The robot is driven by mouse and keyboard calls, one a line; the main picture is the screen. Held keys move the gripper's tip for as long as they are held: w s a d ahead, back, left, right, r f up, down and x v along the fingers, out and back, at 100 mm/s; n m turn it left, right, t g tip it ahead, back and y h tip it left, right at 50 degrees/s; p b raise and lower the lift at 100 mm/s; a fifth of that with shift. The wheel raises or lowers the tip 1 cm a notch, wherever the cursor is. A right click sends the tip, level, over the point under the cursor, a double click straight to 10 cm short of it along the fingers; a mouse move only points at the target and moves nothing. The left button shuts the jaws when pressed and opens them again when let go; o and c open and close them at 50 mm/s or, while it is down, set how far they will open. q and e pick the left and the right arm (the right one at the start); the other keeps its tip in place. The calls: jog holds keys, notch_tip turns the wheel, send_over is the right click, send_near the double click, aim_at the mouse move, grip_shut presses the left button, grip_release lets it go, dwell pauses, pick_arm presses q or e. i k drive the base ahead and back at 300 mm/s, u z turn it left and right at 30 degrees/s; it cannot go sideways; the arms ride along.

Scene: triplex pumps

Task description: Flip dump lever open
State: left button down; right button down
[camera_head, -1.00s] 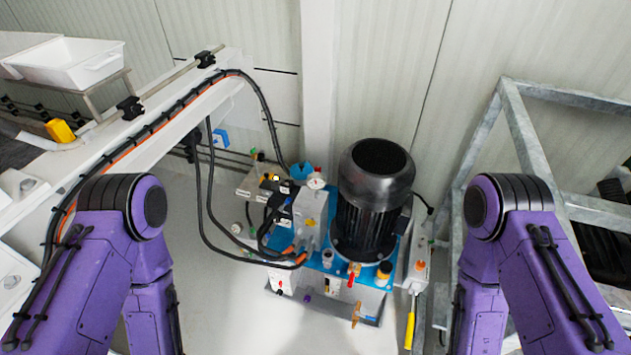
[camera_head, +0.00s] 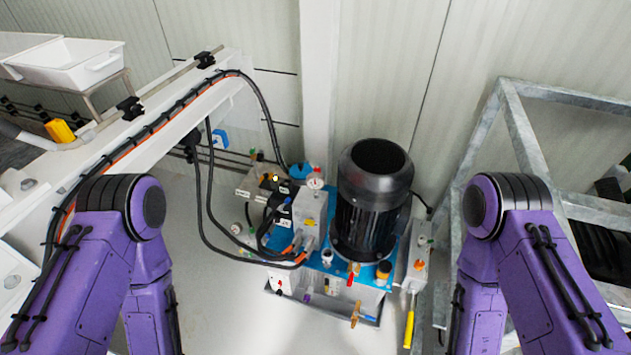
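A hydraulic pump unit stands in the middle, with a black motor (camera_head: 368,215) on a blue-topped tank (camera_head: 335,265). A small red lever (camera_head: 351,277) sits at the front of the tank top, below the motor. A long handle with a yellow grip (camera_head: 409,329) hangs down from a grey valve block (camera_head: 416,262) at the unit's right side. I cannot tell which of these is the dump lever. My two purple arms show at the left and right, bent downward and apart from the unit. Both grippers are out of the picture.
A white beam (camera_head: 150,115) with black hoses runs along the left, and hoses loop from it to the unit. A grey metal frame (camera_head: 522,135) stands close on the right. White bins (camera_head: 75,65) are at the upper left. The floor left of the unit is clear.

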aim_at(351, 275)
jog(key=z, duration=0.15)
jog(key=k, duration=1.3)
jog(key=u, duration=0.6)
jog(key=i, duration=0.5)
jog(key=z, duration=0.05)
